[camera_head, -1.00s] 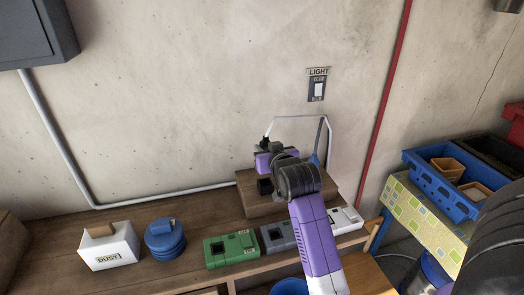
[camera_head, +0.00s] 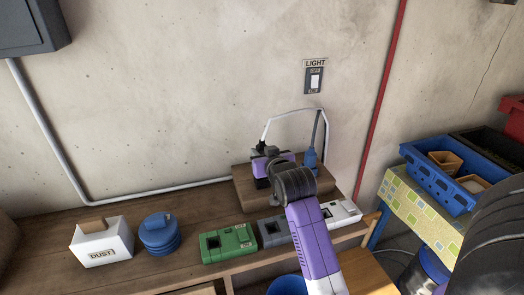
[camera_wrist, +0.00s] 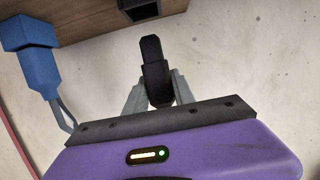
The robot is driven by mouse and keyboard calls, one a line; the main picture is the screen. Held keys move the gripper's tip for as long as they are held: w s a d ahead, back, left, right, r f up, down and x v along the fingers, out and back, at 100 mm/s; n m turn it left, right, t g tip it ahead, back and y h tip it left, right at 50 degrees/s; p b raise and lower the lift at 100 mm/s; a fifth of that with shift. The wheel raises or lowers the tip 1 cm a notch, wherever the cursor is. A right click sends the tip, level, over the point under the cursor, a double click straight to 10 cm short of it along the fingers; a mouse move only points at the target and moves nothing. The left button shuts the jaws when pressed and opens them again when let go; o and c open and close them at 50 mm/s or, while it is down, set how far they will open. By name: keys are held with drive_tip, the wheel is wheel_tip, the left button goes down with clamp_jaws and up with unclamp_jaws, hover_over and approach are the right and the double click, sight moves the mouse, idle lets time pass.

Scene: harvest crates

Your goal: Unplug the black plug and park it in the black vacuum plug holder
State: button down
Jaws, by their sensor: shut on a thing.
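My gripper (camera_wrist: 155,95) is shut on the black plug (camera_wrist: 153,72), which stands upright between the grey fingers in the wrist view. The plug appears apart from the wooden block (camera_wrist: 95,18) and its dark socket (camera_wrist: 138,10). In the head view my gripper (camera_head: 264,157) is above the left part of the wooden block (camera_head: 243,195), with much of the plug hard to make out. A dark grey holder (camera_head: 272,232) with a square opening, likely the black plug's holder, sits on the shelf, partly hidden by my arm.
A blue plug (camera_head: 311,160) stands on the block's right; it shows in the wrist view (camera_wrist: 30,55). A green holder (camera_head: 229,243) and white holder (camera_head: 345,212) flank the grey one. A blue round container (camera_head: 159,234) and DUST box (camera_head: 102,243) stand left. A white cable arches behind.

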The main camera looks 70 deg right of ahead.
drive_tip(key=shift+f+b, duration=0.35)
drive_tip(key=shift+f, duration=0.5)
drive_tip(key=shift+p, duration=0.55)
idle(1.1)
drive_tip(key=shift+f+b, duration=1.4)
drive_tip(key=shift+f, duration=0.7)
drive_tip(key=c, duration=1)
unclamp_jaws()
drive_tip(key=shift+r, duration=0.1)
drive_tip(key=shift+o, duration=0.2)
drive_tip(key=b+v, duration=0.1)
drive_tip(key=v, duration=0.6)
drive_tip(key=shift+s+a, duration=0.25)
drive_tip(key=shift+a, duration=0.1)
drive_tip(key=shift+r, duration=0.15)
